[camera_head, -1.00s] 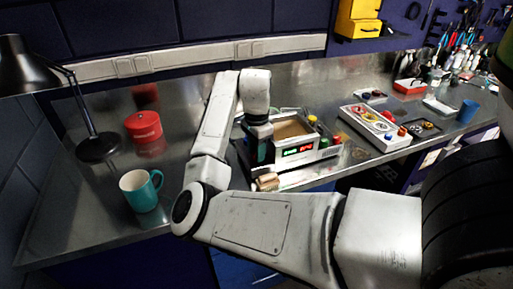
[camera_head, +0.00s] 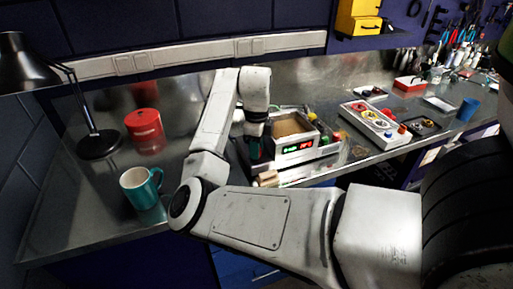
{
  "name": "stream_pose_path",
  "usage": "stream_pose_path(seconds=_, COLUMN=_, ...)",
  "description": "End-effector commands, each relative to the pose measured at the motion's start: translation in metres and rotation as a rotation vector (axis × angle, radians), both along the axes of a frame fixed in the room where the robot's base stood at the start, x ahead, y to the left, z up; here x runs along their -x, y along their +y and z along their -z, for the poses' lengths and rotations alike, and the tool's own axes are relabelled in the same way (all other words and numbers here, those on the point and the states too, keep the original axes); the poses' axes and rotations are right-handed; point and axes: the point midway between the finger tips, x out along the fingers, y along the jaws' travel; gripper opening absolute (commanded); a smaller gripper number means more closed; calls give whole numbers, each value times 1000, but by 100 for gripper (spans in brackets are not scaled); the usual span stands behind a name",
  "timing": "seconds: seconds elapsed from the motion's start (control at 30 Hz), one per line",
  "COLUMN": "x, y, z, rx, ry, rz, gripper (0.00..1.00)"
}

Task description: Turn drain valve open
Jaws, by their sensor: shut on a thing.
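The white box-shaped unit (camera_head: 301,147) with a lit green and red display and an open tan basin stands near the bench's front edge. My gripper (camera_head: 259,157) points down at its left side, close against it. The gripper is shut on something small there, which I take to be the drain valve. The fingers and arm hide most of it, and a dark red patch shows beside the fingers. I cannot tell the valve's angle. A small tan block-like piece (camera_head: 267,178) lies just in front of the gripper.
A white tray with coloured knobs (camera_head: 369,122) lies to the right. The bench between tin and arm is clear.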

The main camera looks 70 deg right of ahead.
Motion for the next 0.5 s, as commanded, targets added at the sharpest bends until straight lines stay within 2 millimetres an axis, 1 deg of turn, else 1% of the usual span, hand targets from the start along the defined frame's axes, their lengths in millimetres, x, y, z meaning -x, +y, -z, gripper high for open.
stream_pose_path(seconds=0.2, x=-1, y=0, z=-1, rx=3, ry=-2, rz=90, gripper=1)
stream_pose_path(seconds=0.5, x=-1, y=0, z=-1, rx=3, ry=-2, rz=132, gripper=1)
